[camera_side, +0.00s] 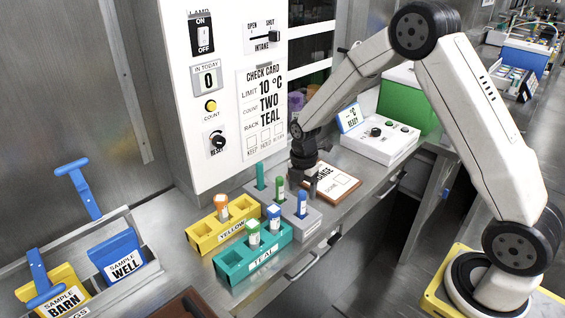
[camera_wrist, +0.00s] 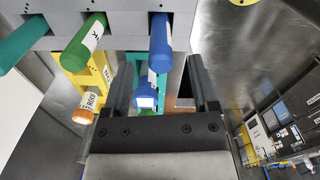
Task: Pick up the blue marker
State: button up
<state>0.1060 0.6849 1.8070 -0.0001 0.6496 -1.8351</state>
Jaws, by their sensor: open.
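The blue marker (camera_side: 302,203) stands upright in a grey block (camera_side: 313,221), at the right end of a row with a green marker (camera_side: 280,189) and a teal one (camera_side: 260,176). My gripper (camera_side: 303,184) is open and empty, above and just behind the blue marker.
Close in front stand a teal rack (camera_side: 238,268) with green-capped and blue-capped tubes and a yellow rack (camera_side: 205,240) with an orange-capped tube. A clipboard (camera_side: 340,192) lies behind my gripper. A white panel box (camera_side: 385,145) stands farther back. The counter edge is at right.

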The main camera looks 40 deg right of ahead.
aim_at(302, 201)
jog(key=shift+f, duration=2.4)
grip_shut()
